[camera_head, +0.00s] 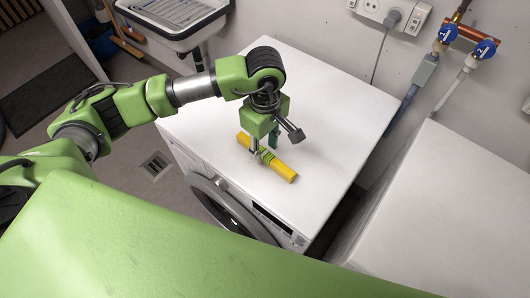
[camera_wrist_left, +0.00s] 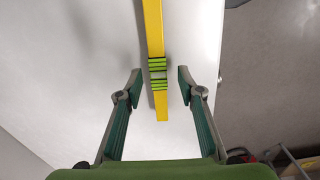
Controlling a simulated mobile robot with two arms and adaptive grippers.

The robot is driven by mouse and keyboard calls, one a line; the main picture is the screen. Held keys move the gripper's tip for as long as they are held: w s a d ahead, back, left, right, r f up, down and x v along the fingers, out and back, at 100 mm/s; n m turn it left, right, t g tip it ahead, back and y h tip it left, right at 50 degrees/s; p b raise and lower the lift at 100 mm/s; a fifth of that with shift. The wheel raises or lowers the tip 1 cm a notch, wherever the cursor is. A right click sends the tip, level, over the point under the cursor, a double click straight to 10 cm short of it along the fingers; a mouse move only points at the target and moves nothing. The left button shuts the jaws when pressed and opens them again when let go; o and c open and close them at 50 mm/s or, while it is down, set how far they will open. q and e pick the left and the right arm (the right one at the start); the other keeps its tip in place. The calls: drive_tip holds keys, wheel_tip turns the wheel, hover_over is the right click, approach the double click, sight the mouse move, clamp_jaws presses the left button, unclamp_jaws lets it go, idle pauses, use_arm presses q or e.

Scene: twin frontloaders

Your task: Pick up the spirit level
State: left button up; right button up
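The yellow spirit level (camera_head: 284,172) lies on the white top of the left washing machine (camera_head: 325,110), near its front edge. My left gripper (camera_head: 264,152) is over the level, pointing down. In the left wrist view the level (camera_wrist_left: 154,35) runs between the two fingertips of the left gripper (camera_wrist_left: 160,85), with a gap on both sides. The fingers are spread and do not touch it. A green-striped vial window (camera_wrist_left: 158,74) sits between the tips. How high the fingertips are above the machine top is hard to tell. My right gripper is not in view.
A second white machine (camera_head: 450,210) stands at the right, with a dark gap between the two. Blue-handled water taps (camera_head: 465,45) and a socket (camera_head: 384,10) are on the back wall. A sink (camera_head: 175,18) is behind at the left. The machine top around the level is clear.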

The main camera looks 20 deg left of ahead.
sight(265, 153)
use_arm(q)
drive_tip(key=shift+w+f+p, duration=0.15)
drive_tip(key=shift+f+p, duration=0.2)
drive_tip(key=shift+f, duration=1.35)
drive_tip(key=shift+c, duration=0.4)
clamp_jaws()
drive_tip(key=shift+r, duration=0.1)
